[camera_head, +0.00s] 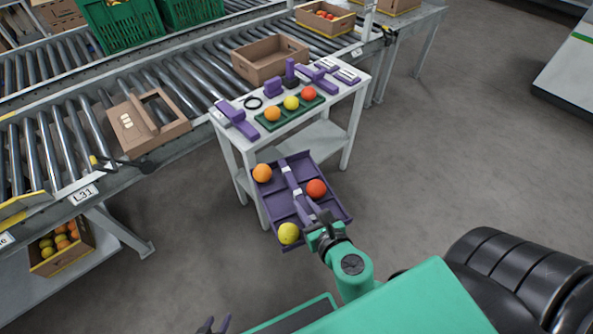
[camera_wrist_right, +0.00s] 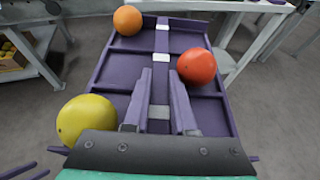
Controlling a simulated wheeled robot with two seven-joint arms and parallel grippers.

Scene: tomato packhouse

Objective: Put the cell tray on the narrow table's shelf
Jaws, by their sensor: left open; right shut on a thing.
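The purple cell tray (camera_head: 330,194) is held in front of the narrow table. It carries an orange tomato (camera_head: 262,173), a red tomato (camera_head: 316,188) and a yellow tomato (camera_head: 288,233) in separate cells. My right gripper (camera_head: 309,208) is shut on the tray's middle divider; its two fingers flank the divider in the right wrist view (camera_wrist_right: 158,100). The white narrow table (camera_head: 352,97) has a lower shelf (camera_head: 318,140), partly hidden by the tray. My left gripper (camera_head: 212,324) is open and empty at the bottom edge of the head view.
A roller conveyor (camera_head: 190,80) with cardboard boxes runs behind. The visible shelf part looks bare. The floor (camera_head: 440,150) to the right is clear.

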